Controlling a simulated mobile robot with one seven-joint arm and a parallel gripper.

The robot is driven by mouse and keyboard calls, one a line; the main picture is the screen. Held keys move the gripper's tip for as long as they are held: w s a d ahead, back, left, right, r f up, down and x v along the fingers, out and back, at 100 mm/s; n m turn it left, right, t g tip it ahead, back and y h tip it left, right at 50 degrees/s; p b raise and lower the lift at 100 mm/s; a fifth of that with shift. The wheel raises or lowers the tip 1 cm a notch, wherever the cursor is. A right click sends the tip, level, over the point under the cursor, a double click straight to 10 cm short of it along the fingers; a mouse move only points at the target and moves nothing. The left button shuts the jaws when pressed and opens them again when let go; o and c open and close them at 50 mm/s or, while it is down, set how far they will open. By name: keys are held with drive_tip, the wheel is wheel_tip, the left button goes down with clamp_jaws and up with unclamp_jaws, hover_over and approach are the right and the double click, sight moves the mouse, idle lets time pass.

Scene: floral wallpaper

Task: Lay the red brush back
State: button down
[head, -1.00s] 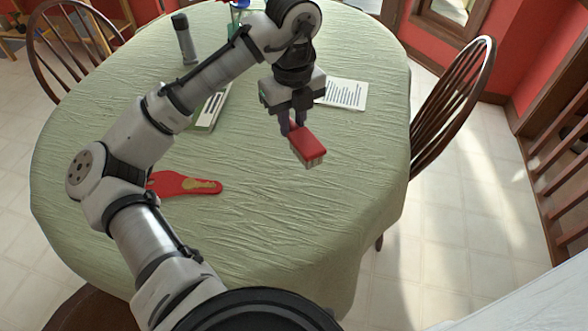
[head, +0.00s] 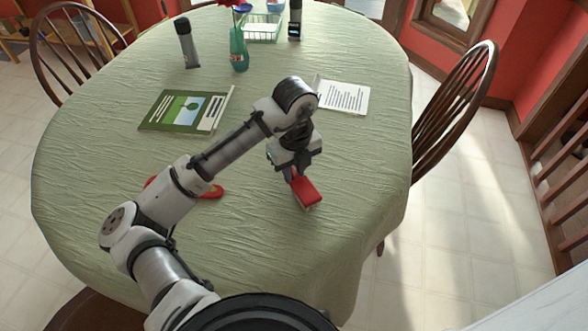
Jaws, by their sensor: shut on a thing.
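The red brush (head: 305,191) has a flat red body with pale bristles facing down. My gripper (head: 291,175) is shut on its far end, over the right middle of the green tablecloth. The brush looks very low over the cloth; I cannot tell whether its bristles touch it. My gripper's fingers are partly hidden by the wrist above them. A flat red piece (head: 212,192) lies on the table to the left, mostly hidden behind my arm.
On the table (head: 345,215) lie a green book (head: 178,110) and a printed page (head: 345,96). A grey bottle (head: 188,45), a green vase (head: 238,50), a wire basket (head: 262,28) and a dark bottle (head: 295,22) stand at the back. The cloth right of the brush is clear.

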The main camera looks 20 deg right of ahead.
sight(295, 173)
drive_tip(key=shift+f, duration=0.2)
drive_tip(key=c, duration=1.3)
unclamp_jaws()
wheel_tip(295, 173, up, 12)
drive_tip(key=shift+s+r, duration=0.1)
drive_tip(key=shift+r, duration=0.15)
drive_tip(key=shift+s, duration=0.1)
